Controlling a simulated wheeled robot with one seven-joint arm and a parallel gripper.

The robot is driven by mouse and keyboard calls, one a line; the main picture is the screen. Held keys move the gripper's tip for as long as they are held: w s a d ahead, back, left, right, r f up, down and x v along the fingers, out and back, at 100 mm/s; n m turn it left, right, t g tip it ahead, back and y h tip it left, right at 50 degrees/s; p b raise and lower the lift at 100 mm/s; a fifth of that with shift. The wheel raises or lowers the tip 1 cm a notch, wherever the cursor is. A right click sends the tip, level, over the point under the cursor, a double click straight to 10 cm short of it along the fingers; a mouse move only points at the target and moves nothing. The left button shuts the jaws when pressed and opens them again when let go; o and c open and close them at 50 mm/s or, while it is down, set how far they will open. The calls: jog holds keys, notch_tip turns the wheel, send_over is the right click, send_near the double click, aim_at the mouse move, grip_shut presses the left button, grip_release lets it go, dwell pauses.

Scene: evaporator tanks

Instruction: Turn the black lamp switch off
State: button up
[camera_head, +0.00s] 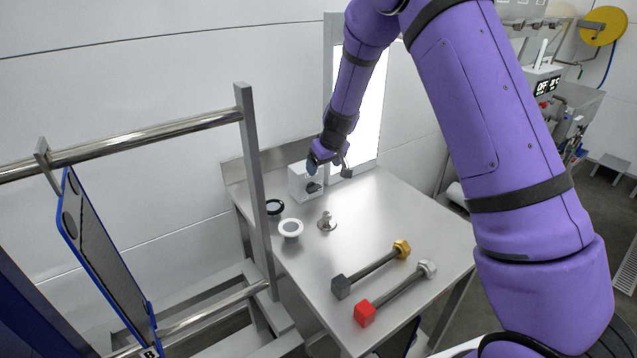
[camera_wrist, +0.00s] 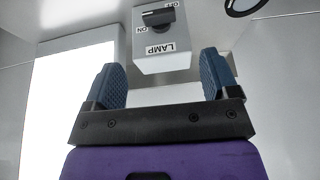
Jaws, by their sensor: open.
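The black lamp switch (camera_wrist: 158,17) is a rotary knob on a pale box (camera_wrist: 163,62) labelled LAMP. ON is printed left of the knob and OFF above it to the right, upside down in the wrist view. The knob's bar lies roughly crosswise in that view; I cannot tell exactly which mark it points at. In the head view the box (camera_head: 296,184) stands at the table's back, and the switch (camera_head: 313,187) is partly covered. My gripper (camera_head: 329,170) is open and empty beside the box. In the wrist view its fingers (camera_wrist: 161,66) are spread and apart from the knob.
A rail frame (camera_head: 256,190) stands left.

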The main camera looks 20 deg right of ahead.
aim_at(315, 188)
jog(key=x, duration=1.1)
jog(key=shift+w+f, duration=0.15)
jog(key=shift+f, duration=0.1)
jog(key=c, duration=0.9)
